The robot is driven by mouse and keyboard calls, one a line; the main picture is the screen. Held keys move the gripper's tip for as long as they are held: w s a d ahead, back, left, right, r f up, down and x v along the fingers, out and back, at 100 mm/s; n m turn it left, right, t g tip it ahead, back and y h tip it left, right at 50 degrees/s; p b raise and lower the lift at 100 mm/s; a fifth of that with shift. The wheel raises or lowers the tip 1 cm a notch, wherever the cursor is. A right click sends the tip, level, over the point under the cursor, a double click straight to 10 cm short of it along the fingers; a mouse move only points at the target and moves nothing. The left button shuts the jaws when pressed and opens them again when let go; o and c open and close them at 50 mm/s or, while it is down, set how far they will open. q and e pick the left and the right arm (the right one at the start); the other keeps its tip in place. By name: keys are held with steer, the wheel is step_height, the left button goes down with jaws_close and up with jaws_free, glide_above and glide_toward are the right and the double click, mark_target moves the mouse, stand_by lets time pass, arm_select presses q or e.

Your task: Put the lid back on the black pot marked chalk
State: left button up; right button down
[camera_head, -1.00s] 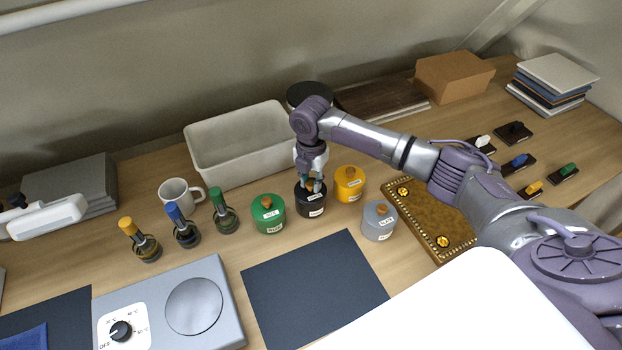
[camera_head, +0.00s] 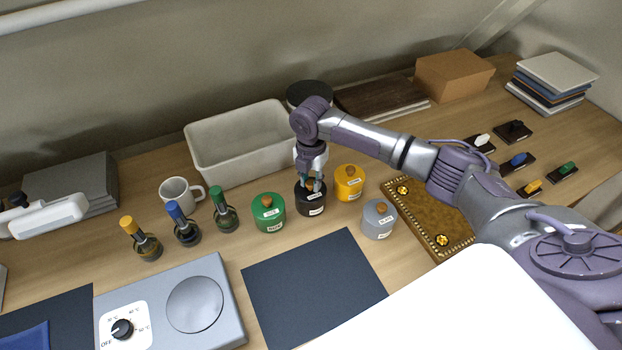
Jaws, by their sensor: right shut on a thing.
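The black pot (camera_head: 311,204) stands on the table between the green pot and the yellow pot, with a white label on its front that is too small to read. My right gripper (camera_head: 312,182) points down over it and is shut on the knob of its black lid. The lid sits at the top of the pot; I cannot tell whether it is fully seated. The fingers hide most of the knob and lid. My left gripper is not in view.
A green pot (camera_head: 268,214), a yellow pot (camera_head: 349,184) and a grey pot (camera_head: 379,221) stand close around, all lidded. A beige bin (camera_head: 240,146) is behind. A dark mat (camera_head: 312,285) lies bare in front. A gilt-studded board (camera_head: 420,212) lies to the right.

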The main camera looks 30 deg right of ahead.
steer(key=shift+p, duration=0.3)
stand_by(0.4)
stand_by(0.3)
steer(key=c, duration=0.9)
jaws_free()
steer(key=shift+o, duration=0.4)
steer(key=o, duration=0.4)
steer(key=shift+o, duration=0.2)
steer(key=shift+r+p, duration=3.55)
